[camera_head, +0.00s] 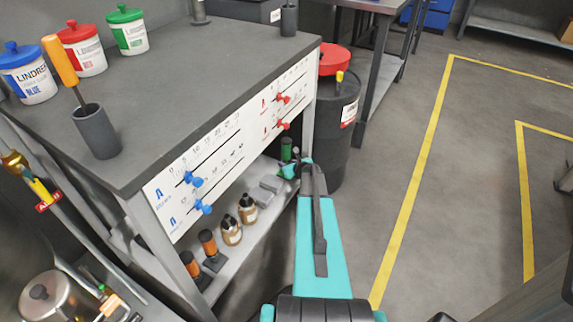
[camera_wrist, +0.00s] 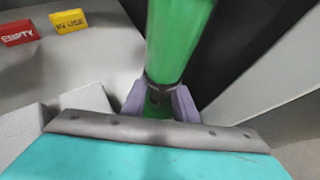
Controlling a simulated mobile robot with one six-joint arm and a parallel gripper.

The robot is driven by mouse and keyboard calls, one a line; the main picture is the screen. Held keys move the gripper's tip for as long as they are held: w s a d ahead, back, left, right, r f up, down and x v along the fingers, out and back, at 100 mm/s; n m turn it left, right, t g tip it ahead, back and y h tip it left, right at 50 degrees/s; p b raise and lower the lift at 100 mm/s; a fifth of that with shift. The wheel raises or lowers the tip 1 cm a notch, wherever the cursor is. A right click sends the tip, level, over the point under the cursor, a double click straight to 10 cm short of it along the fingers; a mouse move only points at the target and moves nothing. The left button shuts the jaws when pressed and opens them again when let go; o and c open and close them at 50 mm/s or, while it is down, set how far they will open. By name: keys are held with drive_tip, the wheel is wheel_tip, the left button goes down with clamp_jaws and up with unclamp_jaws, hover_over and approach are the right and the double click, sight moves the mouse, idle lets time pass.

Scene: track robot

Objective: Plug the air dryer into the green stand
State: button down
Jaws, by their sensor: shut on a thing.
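My gripper (camera_head: 298,168) reaches in at the right end of the lower shelf under the bench. In the wrist view its grey-purple fingers (camera_wrist: 160,101) are shut around a green cylinder (camera_wrist: 179,42), likely the air dryer, near a dark band on it. In the head view a green and dark upright piece (camera_head: 287,149) shows just behind my gripper; I take it to be the same cylinder. I cannot make out a separate green stand; the cylinder's lower end is hidden by my fingers and wrist.
Orange-topped cylinders on dark stands (camera_head: 208,244) and brown bottles (camera_head: 231,231) line the shelf (camera_head: 222,265). A red EMPTY block (camera_wrist: 18,33) and a yellow IN USE block (camera_wrist: 68,21) lie near the cylinder. A dark barrel (camera_head: 337,125) stands behind. Open floor (camera_head: 400,200) lies right.

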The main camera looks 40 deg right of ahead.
drive_tip(key=shift+f+b, duration=0.6)
drive_tip(key=shift+f, duration=0.35)
drive_tip(key=c, duration=1.3)
unclamp_jaws()
drive_tip(key=shift+c, duration=0.2)
drive_tip(key=p+v, duration=0.3)
drive_tip(key=v, duration=1)
drive_tip(key=shift+s+r, duration=0.25)
drive_tip(key=shift+s, duration=0.1)
drive_tip(key=shift+s+a, duration=0.1)
